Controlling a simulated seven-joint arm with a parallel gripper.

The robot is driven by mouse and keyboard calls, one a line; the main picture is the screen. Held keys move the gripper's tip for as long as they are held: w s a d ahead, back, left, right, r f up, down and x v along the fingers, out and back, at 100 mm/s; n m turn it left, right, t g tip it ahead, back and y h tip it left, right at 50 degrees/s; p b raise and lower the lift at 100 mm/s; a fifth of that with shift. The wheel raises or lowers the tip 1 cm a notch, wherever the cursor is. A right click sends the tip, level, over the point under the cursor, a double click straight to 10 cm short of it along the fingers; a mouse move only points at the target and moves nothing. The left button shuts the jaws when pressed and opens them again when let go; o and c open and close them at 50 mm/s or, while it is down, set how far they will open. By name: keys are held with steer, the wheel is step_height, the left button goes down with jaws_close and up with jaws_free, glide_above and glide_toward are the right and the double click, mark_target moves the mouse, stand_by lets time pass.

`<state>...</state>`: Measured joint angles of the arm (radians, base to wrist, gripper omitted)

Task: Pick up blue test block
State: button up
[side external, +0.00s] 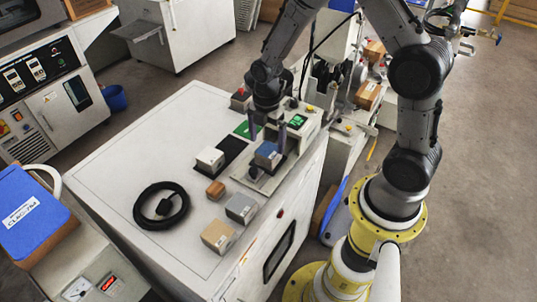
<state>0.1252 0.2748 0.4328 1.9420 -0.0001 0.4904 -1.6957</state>
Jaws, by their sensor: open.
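The blue test block (267,155) sits on a grey metal plate (252,176) of the test machine, near the right edge of the white bench top. My gripper (268,137) points down just above and around the block. Its two fingers stand apart, one at the left and one at the right of the block's upper part. I cannot tell whether either finger touches the block.
A white block (210,158), a small brown block (216,190), a grey block (241,208) and a tan block (219,236) are nearby. A coiled black cable (162,205) lies to the left. A control box (298,120) stands close on the right. The bench's left part is clear.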

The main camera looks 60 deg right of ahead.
mark_target(268, 149)
steer(key=f, duration=0.4)
steer(key=shift+s+f, duration=0.25)
jaws_close()
